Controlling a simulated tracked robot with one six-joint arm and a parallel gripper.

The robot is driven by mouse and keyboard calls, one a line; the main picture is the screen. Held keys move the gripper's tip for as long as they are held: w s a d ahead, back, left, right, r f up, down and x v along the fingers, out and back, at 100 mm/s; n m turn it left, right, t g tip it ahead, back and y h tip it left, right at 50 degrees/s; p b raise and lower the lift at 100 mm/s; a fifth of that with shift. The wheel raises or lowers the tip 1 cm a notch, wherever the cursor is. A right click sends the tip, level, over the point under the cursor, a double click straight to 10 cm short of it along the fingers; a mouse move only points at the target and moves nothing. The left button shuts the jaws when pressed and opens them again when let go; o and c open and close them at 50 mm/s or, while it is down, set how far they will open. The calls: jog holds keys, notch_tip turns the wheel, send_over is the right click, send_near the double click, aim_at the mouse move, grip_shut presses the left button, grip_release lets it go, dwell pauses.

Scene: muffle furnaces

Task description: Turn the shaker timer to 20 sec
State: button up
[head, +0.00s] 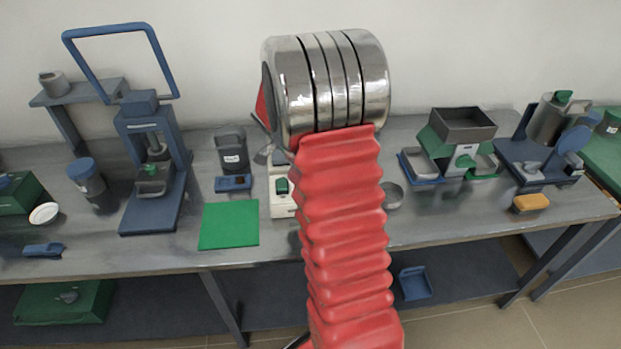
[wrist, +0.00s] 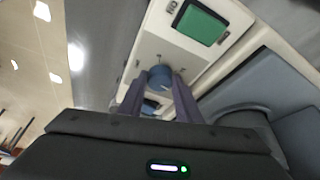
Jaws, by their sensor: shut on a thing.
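The mark labels are too small to read, so I cannot tell the knob's setting. My arm hides the gripper in the head view.
A green mat (head: 229,225) lies on the bench left of the shaker, and a dark canister (head: 231,150) stands behind it. A blue press (head: 153,170) stands further left.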

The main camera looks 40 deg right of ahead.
jog(key=shift+w+a, duration=0.1)
jog(key=shift+w, duration=0.15)
jog(key=shift+c, duration=0.2)
jog(key=o, duration=1.1)
jog(key=shift+s, duration=0.1)
jog(key=shift+c, duration=0.2)
jog(key=shift+r, duration=0.1)
jog(key=v, duration=1.3)
jog(key=shift+a+r, duration=0.15)
jog(key=shift+r, duration=0.05)
